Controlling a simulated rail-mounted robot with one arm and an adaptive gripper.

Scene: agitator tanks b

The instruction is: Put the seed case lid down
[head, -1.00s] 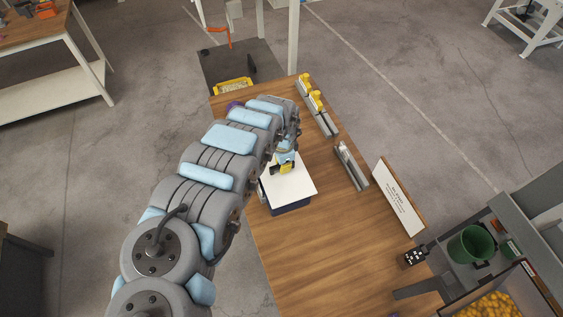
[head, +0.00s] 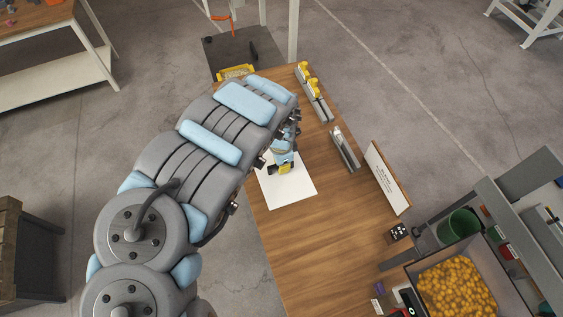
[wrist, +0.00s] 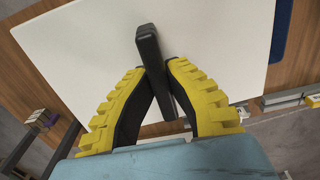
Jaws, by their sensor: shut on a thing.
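The seed case lid is a flat white panel (head: 293,194) with a dark bar handle. My gripper (head: 283,167) is over it near the left edge of the wooden table. In the wrist view the yellow-and-black fingers (wrist: 160,88) are shut on the dark handle (wrist: 151,52), with the white lid (wrist: 225,55) spread behind them. A strip of dark blue (wrist: 281,30), probably the case, shows past the lid's edge in the wrist view. The case is hidden in the head view. The gap under the lid cannot be judged.
Yellow-topped items in grey holders (head: 314,90) and a grey holder (head: 345,149) stand along the table's far right side. A white sign (head: 386,180) stands at the right edge. A crate of yellow pieces (head: 456,288) is lower right. The table's near middle (head: 320,235) is clear.

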